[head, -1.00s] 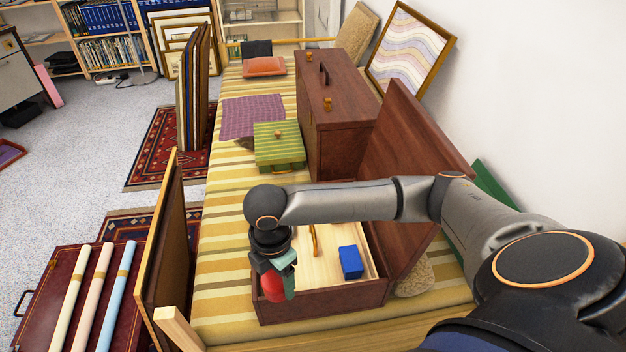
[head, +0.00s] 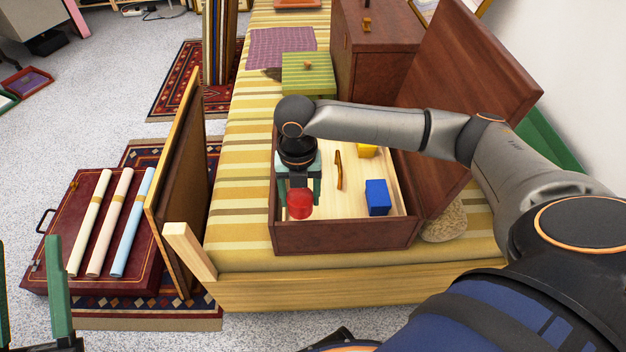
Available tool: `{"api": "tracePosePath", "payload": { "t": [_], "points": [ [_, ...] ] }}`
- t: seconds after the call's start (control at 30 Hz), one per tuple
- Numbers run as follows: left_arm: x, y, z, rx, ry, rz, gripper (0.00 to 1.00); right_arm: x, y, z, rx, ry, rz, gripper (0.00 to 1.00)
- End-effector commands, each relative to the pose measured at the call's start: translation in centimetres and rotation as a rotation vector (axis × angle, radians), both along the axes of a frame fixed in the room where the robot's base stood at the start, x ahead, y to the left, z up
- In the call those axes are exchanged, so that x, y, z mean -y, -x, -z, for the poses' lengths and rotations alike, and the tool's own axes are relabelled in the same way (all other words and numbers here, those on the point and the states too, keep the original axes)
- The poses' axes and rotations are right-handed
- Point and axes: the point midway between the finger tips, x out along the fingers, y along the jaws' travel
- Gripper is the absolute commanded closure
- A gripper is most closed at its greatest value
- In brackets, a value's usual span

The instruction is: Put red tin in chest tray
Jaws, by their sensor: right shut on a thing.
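The red tin (head: 299,206) is between the fingers of my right gripper (head: 300,193), which is shut on it. The gripper points down into the open dark-red chest (head: 345,238), at the left front of its pale wooden tray (head: 345,205). I cannot tell whether the tin touches the tray floor. A blue block (head: 377,197) and a yellow thing (head: 367,151) are in the tray, with a brown handle (head: 338,170) near its middle. My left gripper (head: 30,245) is at the lower left edge, its green fingers apart and empty, partly cut off.
The chest's raised lid (head: 470,90) stands at its right. A framed panel (head: 178,185) leans at the bed's left. A green striped box (head: 307,77) and a closed brown chest (head: 375,55) stand behind. A case with rolled papers (head: 60,240) lies on the left.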

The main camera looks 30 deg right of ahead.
Motion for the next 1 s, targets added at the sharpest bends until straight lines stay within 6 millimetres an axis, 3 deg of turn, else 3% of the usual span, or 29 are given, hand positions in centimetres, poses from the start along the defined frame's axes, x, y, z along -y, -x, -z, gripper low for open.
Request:
{"api": "tracePosePath", "payload": {
  "t": [0.17,0.27,0.5,0.77,1.0],
  "points": [
    [0.5,3.1,-3.5,0.205,-0.005,0.042,0.50,1.7,-1.7,1.2,0.001,0.001,0.004,0.97],
    [0.6,3.6,-2.7,0.230,0.001,0.058,0.50,3.7,-3.5,2.6,0.003,0.002,0.008,0.97],
    [0.8,3.4,-0.5,0.204,0.025,0.079,0.50,5.9,-5.6,6.7,0.000,0.000,0.003,0.97],
    [0.8,3.4,0.3,0.195,0.037,0.088,0.50,6.8,-6.5,8.1,0.000,0.000,0.002,0.97],
    [1.0,3.2,2.3,0.174,0.059,0.104,0.50,6.8,-6.5,11.2,0.001,0.001,0.000,0.97]
  ]
}}
